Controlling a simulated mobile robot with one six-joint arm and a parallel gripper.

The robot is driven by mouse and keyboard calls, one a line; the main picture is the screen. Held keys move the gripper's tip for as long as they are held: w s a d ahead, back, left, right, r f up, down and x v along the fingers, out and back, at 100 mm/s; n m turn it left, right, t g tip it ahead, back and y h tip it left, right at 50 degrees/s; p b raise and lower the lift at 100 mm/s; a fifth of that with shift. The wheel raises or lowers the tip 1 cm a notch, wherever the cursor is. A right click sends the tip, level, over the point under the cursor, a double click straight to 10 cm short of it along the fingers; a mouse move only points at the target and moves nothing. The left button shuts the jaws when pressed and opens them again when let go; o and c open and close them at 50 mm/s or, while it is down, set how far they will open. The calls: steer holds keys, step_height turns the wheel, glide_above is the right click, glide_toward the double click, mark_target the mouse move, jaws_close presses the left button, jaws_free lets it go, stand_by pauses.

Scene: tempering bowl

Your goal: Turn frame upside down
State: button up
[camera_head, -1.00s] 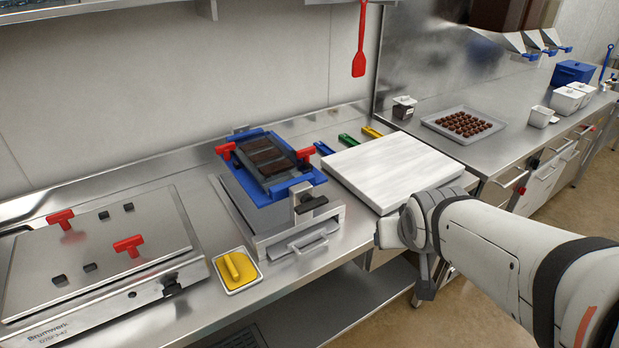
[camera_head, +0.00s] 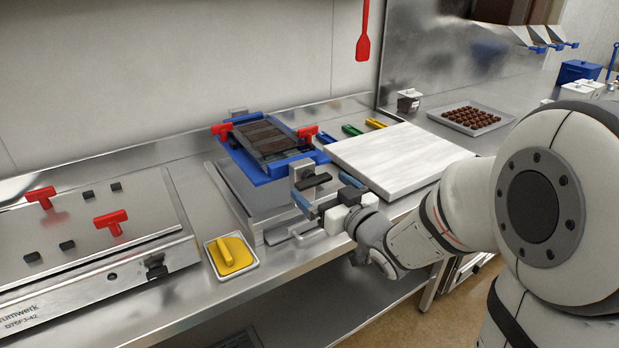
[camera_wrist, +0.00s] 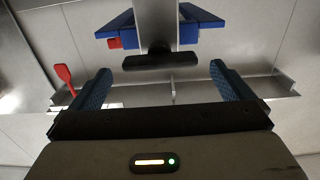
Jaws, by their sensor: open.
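The blue frame (camera_head: 262,172) holds a mold of dark chocolate bars (camera_head: 268,140), face up, with red clamps (camera_head: 307,133) at its ends. It sits on a steel stand (camera_head: 240,200) with a black handle (camera_head: 315,181) on the near side. My gripper (camera_head: 326,191) is open at the stand's near side, close to the handle. In the wrist view the black handle (camera_wrist: 160,60) lies ahead of and between the spread blue fingers (camera_wrist: 160,88), apart from them. Parts of the blue frame (camera_wrist: 203,16) show beyond it.
A white board (camera_head: 400,158) lies right of the stand, with colored-handled tools behind it. A yellow scraper in a small tray (camera_head: 231,256) is in front left. A steel machine with red handles (camera_head: 110,225) stands at left. A red spatula (camera_head: 363,35) hangs on the wall.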

mark_target(311, 178)
steer(key=x, duration=0.6)
steer(key=shift+c, duration=0.2)
steer(key=c, duration=1.3)
